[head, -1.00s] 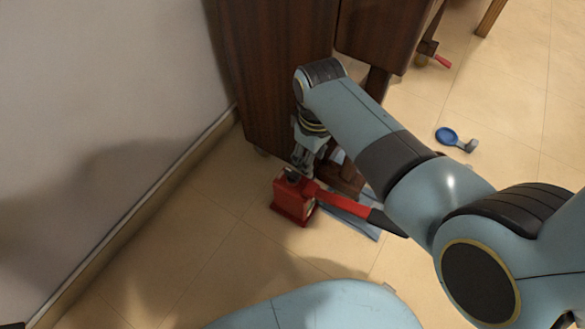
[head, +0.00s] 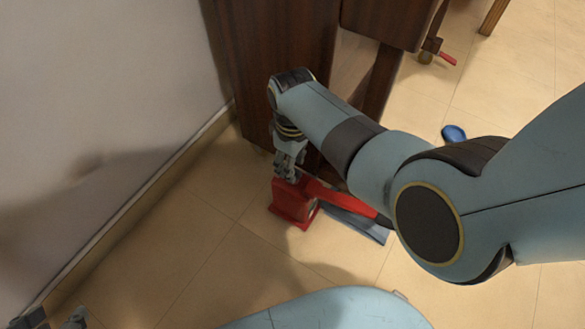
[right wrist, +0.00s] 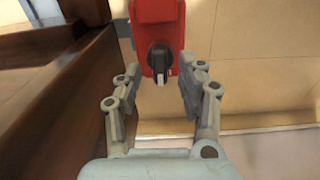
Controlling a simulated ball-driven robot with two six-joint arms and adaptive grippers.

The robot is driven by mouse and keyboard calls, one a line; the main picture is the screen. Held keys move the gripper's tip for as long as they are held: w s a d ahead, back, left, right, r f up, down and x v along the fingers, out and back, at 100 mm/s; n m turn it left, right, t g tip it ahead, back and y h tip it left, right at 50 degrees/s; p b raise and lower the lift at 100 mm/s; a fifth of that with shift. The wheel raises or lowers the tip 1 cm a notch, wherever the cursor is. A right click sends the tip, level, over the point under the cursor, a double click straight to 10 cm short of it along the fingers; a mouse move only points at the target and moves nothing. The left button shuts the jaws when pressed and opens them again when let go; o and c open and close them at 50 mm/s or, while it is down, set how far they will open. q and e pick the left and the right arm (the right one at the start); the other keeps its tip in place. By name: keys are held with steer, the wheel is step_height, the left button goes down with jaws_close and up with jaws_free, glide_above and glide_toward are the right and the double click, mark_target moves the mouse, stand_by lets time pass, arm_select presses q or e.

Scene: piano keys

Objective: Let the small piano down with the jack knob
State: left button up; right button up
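The red jack (head: 293,203) stands on the floor beside the dark brown piano (head: 265,60), with its handle running right. Its black knob (right wrist: 159,58) shows in the right wrist view on the jack's red body (right wrist: 158,14). My right gripper (head: 290,176) is just over the jack, pointing down. In the right wrist view it (right wrist: 160,75) is open, with the knob between and slightly beyond its fingertips, apparently not gripped. In the head view the gripper hides the knob. My left gripper (head: 52,318) shows only in part at the bottom left, its fingers apart and empty.
A wall with a baseboard (head: 140,215) runs along the left. A blue-grey flat piece (head: 355,224) lies under the jack handle. A blue round object (head: 454,133) lies on the floor at right. The tiled floor in front of the jack is clear.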

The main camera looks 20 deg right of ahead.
steer(key=shift+f, duration=0.6)
steer(key=shift+c, duration=0.3)
jaws_close()
